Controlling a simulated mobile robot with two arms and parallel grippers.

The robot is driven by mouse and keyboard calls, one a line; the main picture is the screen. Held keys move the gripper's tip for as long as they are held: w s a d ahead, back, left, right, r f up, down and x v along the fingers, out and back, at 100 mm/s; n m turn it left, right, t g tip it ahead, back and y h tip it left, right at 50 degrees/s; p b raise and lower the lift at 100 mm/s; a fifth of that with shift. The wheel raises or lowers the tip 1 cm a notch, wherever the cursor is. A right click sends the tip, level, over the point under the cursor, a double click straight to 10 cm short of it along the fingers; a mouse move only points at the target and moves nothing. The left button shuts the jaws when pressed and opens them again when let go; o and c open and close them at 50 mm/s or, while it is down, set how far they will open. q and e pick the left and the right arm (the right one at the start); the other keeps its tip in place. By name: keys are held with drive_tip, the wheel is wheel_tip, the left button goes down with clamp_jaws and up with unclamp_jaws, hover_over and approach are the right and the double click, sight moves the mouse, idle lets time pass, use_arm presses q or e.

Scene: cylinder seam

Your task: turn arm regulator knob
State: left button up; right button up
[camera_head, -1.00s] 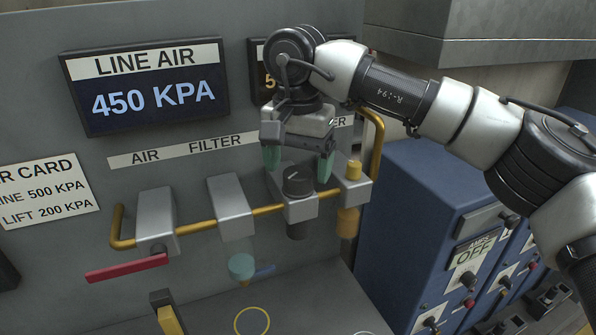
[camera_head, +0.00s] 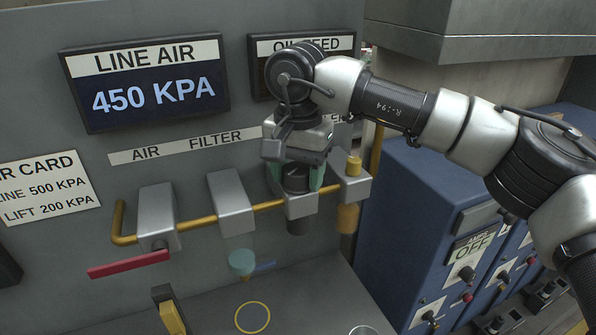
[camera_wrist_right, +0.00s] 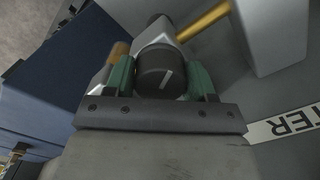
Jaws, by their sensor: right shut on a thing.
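My right gripper (camera_head: 296,184) reaches down from above and is shut on the knob, with a green finger on each side. The fingers also show in the right wrist view (camera_wrist_right: 160,80). My left gripper is not in view.
A yellow pipe (camera_head: 196,224) runs through the grey blocks. A red lever (camera_head: 128,264) hangs at left. The display (camera_head: 146,85) reads LINE AIR 450 KPA. A blue cabinet (camera_head: 405,215) stands at right.

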drive_tip(key=m+b, duration=0.1)
drive_tip(key=m, duration=0.2)
drive_tip(key=shift+m+b, duration=0.3)
drive_tip(key=shift+b, duration=0.05)
drive_tip(key=m+b, duration=0.1)
drive_tip(key=m, duration=0.3)
drive_tip(key=shift+r+m, duration=0.1)
drive_tip(key=shift+m, duration=0.2)
idle(0.4)
drive_tip(key=o, duration=0.9)
